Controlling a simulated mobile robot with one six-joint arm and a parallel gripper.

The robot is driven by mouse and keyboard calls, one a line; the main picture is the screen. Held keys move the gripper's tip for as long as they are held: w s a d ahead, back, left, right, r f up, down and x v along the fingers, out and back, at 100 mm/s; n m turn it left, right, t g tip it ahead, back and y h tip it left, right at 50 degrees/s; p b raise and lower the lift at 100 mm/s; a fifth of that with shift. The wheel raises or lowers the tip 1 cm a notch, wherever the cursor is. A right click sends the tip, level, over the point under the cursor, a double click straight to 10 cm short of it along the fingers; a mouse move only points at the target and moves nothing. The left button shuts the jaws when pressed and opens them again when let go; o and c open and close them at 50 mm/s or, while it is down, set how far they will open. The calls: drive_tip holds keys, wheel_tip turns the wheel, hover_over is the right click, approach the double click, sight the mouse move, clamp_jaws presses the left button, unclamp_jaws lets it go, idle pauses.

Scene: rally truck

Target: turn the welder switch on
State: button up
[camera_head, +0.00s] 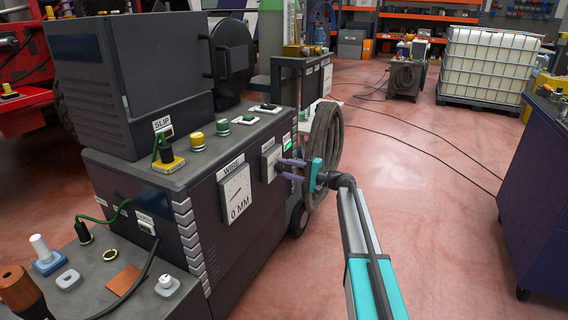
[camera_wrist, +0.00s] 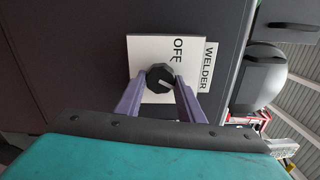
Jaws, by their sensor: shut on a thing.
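The welder switch is a dark round knob (camera_wrist: 160,77) on a white plate (camera_wrist: 139,52) on the machine's dark front. The plate reads "OFF", partly covered by the knob, beside a "WELDER" label (camera_wrist: 210,66). In the head view the plate (camera_head: 270,160) sits right of the gauge. My gripper (camera_head: 279,169) reaches the plate from the right; in the wrist view its two purple fingers (camera_wrist: 160,84) are closed on the knob, one on each side. A light mark shows on the knob's face. In the head view the fingers mostly hide the knob.
A gauge marked "0 MM" (camera_head: 236,193) is left of the switch. A coiled hose (camera_head: 325,140) hangs just behind my gripper. Buttons (camera_head: 197,140) line the machine top. Open floor (camera_head: 430,210) lies to the right, before a dark cabinet (camera_head: 540,200).

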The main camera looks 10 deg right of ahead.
drive_tip(key=shift+w+d+m+p, duration=0.1)
drive_tip(key=shift+d+m+p, duration=0.1)
drive_tip(key=shift+m+p, duration=0.45)
drive_tip(key=shift+m, duration=0.25)
drive_tip(key=o, duration=1.1)
drive_tip(key=shift+c, duration=0.2)
drive_tip(key=shift+a, duration=0.1)
drive_tip(key=v, duration=1.4)
drive_tip(key=shift+a, duration=0.1)
